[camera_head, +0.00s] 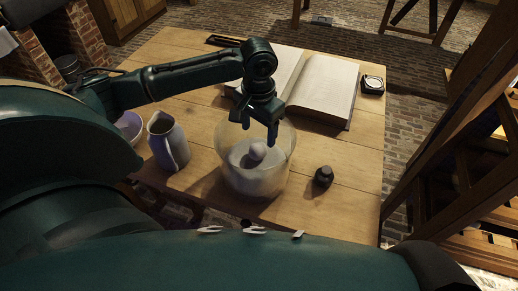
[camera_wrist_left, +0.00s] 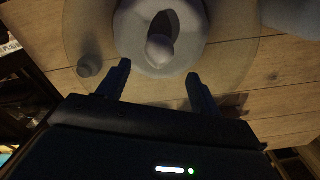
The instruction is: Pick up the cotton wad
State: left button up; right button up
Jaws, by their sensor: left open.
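A pale rounded lump, which looks like the cotton wad (camera_head: 257,150), sits in the middle of a white inner vessel (camera_head: 243,172) inside a wide clear glass jar (camera_head: 283,143) on the table. The wad also shows in the left wrist view (camera_wrist_left: 160,51), beside a dark opening in the white vessel (camera_wrist_left: 133,45). My left gripper (camera_head: 256,126) points down over the jar's mouth, above the wad. In the left wrist view its two fingers (camera_wrist_left: 158,76) are spread with nothing between them, and the wad lies beyond their tips. My right gripper is not seen.
A small dark rounded object (camera_head: 323,176) stands just right of the jar. A grey-blue pitcher (camera_head: 168,142) and a bowl (camera_head: 130,126) stand left. An open book (camera_head: 327,88) lies behind, with a dark square instrument (camera_head: 372,85) beside it.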

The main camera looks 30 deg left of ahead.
aim_at(258, 147)
pick_arm(q)
jog(key=f, duration=0.6)
jog(key=shift+s+d+f, duration=0.1)
jog(key=shift+s+f, duration=0.1)
jog(key=shift+f, duration=0.05)
jog(key=shift+c, duration=0.2)
jog(key=c, duration=1.1)
notch_tip(258, 147, up, 10)
jog(key=shift+r, duration=0.1)
